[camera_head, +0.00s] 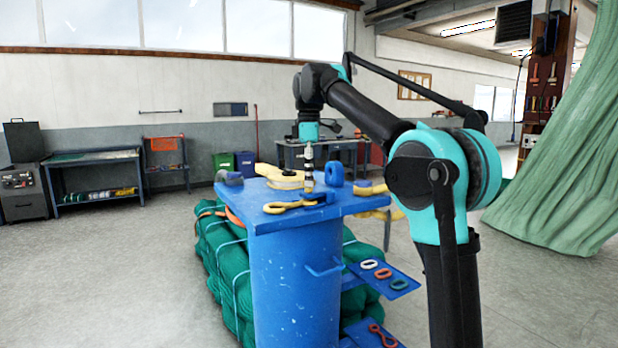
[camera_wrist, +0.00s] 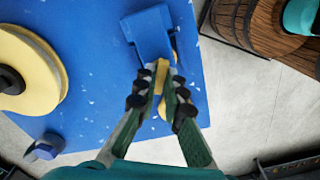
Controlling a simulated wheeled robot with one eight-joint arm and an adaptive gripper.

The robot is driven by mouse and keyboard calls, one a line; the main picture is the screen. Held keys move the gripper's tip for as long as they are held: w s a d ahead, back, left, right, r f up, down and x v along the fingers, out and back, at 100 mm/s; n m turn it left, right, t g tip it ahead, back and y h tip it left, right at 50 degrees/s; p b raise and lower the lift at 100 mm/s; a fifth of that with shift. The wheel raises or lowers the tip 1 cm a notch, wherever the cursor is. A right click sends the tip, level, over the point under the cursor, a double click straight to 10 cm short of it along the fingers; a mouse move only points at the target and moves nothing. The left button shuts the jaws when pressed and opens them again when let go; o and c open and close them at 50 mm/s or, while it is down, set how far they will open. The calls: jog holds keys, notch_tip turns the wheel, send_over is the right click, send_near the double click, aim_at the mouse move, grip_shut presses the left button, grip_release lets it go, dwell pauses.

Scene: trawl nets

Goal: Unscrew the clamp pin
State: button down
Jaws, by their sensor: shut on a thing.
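My gripper (camera_head: 309,176) points straight down over the blue worktop (camera_head: 262,223). In the wrist view my gripper (camera_wrist: 160,92) has its two dark-padded fingers closed on a small yellow piece, apparently the clamp pin (camera_wrist: 162,72). The pin also shows as a yellow bit (camera_head: 309,187) below the fingertips in the head view. A blue block, apparently the clamp (camera_wrist: 150,35), lies right beside the pin at the worktop's edge. The fingers hide part of the pin, and its thread cannot be seen.
A yellow hook (camera_head: 283,207) lies on the worktop near the front. A blue ring (camera_head: 334,174) stands at the back, and a cream wheel (camera_wrist: 28,72) is at the left. Coloured links (camera_head: 383,273) lie on a lower shelf. Green netting (camera_head: 222,262) is bundled behind the stand.

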jog(key=n, duration=0.6)
jog(key=shift+n, duration=0.3)
jog(key=n, duration=0.5)
jog(key=shift+n, duration=0.3)
jog(key=c, duration=1.6)
grip_release()
jog(key=shift+r, duration=0.1)
jog(key=shift+r, duration=3.65)
jog(key=shift+s, duration=0.15)
